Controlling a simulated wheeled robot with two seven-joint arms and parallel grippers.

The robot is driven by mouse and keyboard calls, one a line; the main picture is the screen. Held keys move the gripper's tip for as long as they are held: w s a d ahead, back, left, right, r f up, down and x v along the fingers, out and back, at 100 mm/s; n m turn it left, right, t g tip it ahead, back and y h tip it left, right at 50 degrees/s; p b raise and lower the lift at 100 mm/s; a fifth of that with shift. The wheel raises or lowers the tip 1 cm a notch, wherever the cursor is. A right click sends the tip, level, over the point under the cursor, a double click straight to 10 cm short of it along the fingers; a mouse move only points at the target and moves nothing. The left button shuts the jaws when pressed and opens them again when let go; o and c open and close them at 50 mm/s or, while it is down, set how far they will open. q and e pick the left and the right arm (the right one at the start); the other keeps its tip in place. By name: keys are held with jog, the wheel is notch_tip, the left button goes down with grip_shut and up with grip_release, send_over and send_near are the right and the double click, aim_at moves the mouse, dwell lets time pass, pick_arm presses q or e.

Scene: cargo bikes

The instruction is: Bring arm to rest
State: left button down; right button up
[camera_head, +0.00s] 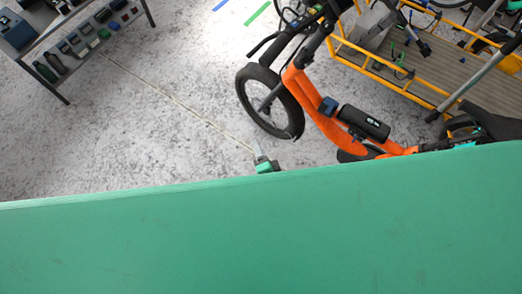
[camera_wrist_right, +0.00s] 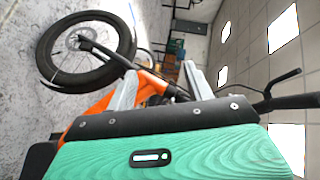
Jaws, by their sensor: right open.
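My right gripper (camera_head: 261,157) shows as a small grey and green tip near the middle of the head view, just above the edge of a broad green surface. In the right wrist view, its two pale fingers (camera_wrist_right: 162,82) stand apart with nothing held between them. The orange cargo bike (camera_head: 322,122) is up and to the right of the gripper in the head view. In the wrist view, its front wheel (camera_wrist_right: 87,50) is at the upper left and its orange frame lies behind the fingers. Most of my right arm is hidden. My left gripper is not in view.
A rack (camera_head: 60,52) with tools and small boxes stands at the upper left. A yellow-railed cargo bed (camera_head: 440,75) is at the upper right. Speckled grey floor (camera_head: 150,120) lies clear between rack and bike. The green surface hides the lower head view.

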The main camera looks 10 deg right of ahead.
dwell(0.4)
jog(key=s+d+f+n+g, duration=0.2)
jog(key=s+f+n, duration=0.15)
jog(key=f, duration=0.35)
jog(key=s+d+f+n+g, duration=0.2)
jog(key=s+f+n, duration=0.1)
jog(key=s+f, duration=0.3)
jog(key=s+d+f+n+g, duration=0.3)
jog(key=s+d+f, duration=0.2)
jog(key=s, duration=0.4)
jog(key=s+d+f+n+g+h, duration=0.1)
jog(key=s+d+f+n+g, duration=0.2)
jog(key=s+d+f, duration=0.3)
jog(key=s+d+f+n+g+h, duration=0.1)
jog(key=s+d+f+n+g, duration=0.2)
jog(key=s, duration=0.9)
jog(key=d+f+g, duration=0.1)
jog(key=d+f, duration=0.2)
jog(key=f, duration=0.2)
jog(key=shift+s+d+g, duration=0.2)
jog(key=shift+d+g, duration=0.05)
jog(key=shift+g, duration=0.05)
jog(key=shift+f, duration=0.1)
jog(key=c, duration=0.3)
jog(key=shift+c, duration=0.3)
